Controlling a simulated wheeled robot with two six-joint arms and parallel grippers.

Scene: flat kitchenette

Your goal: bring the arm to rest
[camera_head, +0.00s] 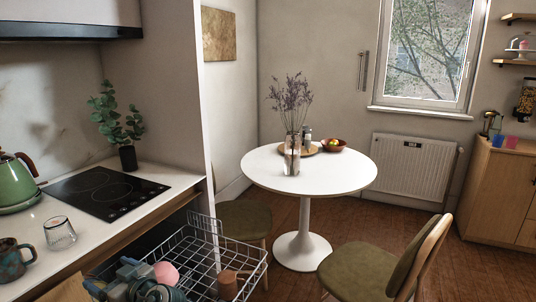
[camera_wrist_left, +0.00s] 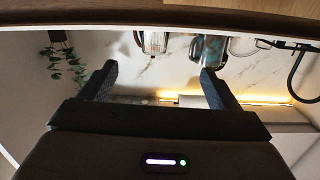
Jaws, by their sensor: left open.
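My left gripper (camera_head: 138,279) is low in the head view, over the near left part of the pulled-out dishwasher rack and in front of the counter. In the left wrist view the two dark fingers of my left gripper (camera_wrist_left: 158,82) stand wide apart with nothing between them. Part of the gripper and arm is cut off by the lower edge of the head view. My right gripper does not show.
The wire rack (camera_head: 257,262) holds a pink item (camera_head: 166,273) and a brown cup (camera_head: 228,285). The counter bears a mug (camera_head: 14,258), a glass (camera_head: 60,233), a green kettle (camera_head: 16,183) and a plant (camera_head: 127,158). A chair (camera_head: 375,272) and round table (camera_head: 335,177) stand beyond.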

